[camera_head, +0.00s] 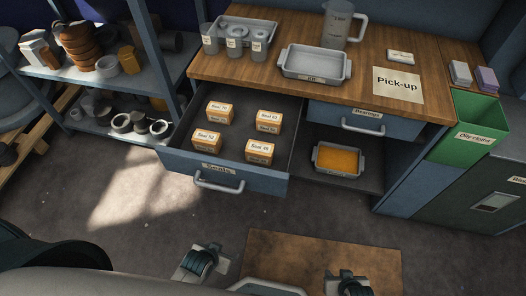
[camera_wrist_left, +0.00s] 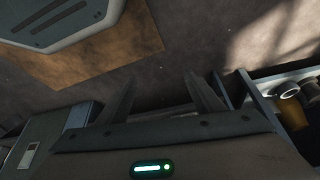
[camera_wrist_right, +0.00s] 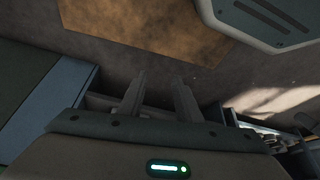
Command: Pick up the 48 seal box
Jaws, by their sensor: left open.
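The open Seals drawer (camera_head: 217,172) holds several orange-and-white seal boxes. The front right box (camera_head: 260,151) has a small label that appears to read Seal 48. The front left box (camera_head: 205,141) appears to read 52, the back left box (camera_head: 219,112) 70 and the back right box (camera_head: 268,121) 62. My left gripper (camera_head: 201,262) is low in front of the drawer, apart from it; its fingers are spread and empty in the left wrist view (camera_wrist_left: 160,82). My right gripper (camera_head: 348,284) is further right, apart from everything; its fingers are parted and empty in the right wrist view (camera_wrist_right: 161,80).
The wooden top carries a grey tray (camera_head: 316,63), a clear jug (camera_head: 343,24), metal canisters (camera_head: 237,39) and a Pick-up sign (camera_head: 398,84). The Bearings drawer (camera_head: 366,121) is shut above an orange-filled tray (camera_head: 337,159). A green bin (camera_head: 467,130) stands right. The floor before the drawer is clear.

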